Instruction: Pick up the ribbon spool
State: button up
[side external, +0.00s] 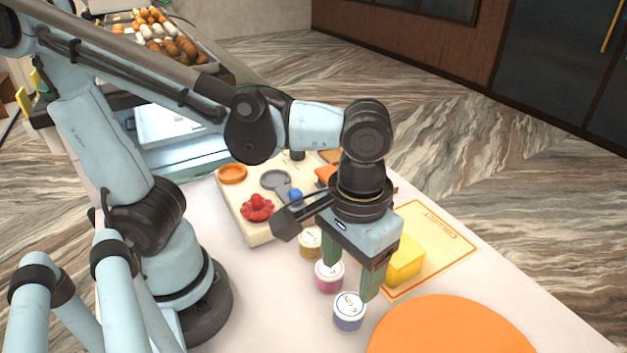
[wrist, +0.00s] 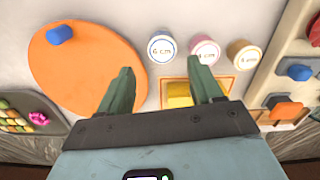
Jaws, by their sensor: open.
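Several round white-topped pieces with coloured sides and centimetre labels stand in a row: a blue one (side external: 349,311), a pink one (side external: 329,275) and a tan one (side external: 310,242). In the wrist view, the blue one (wrist: 161,46), pink one (wrist: 205,49) and tan one (wrist: 243,54) are at the top. They look spool-like, but I cannot tell which thing is the ribbon spool. My gripper (side external: 351,282) is open with green fingers pointing down, above the counter beside the row. In the wrist view its fingers (wrist: 163,68) are spread apart, with nothing held.
A yellow block (side external: 404,262) sits on an orange-bordered collect mat (side external: 441,231). A large orange disc (side external: 450,330) lies at the front, with a blue piece (wrist: 60,35) on it. A cream board (side external: 232,212) holds several small items. Bare counter (side external: 270,300) lies left of the row.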

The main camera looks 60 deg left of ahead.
aim_at(348, 306)
jog(key=shift+f, duration=2.75)
jog(key=shift+w+a+f, duration=0.1)
jog(key=shift+w+f, duration=0.1)
jog(key=shift+f, duration=0.55)
jog(key=shift+w+a+f, duration=0.1)
jog(key=shift+w+f, duration=0.05)
jog(key=shift+f, duration=1.7)
jog(key=c, duration=0.8)
jog(key=shift+o, duration=0.2)
jog(key=shift+r, duration=0.15)
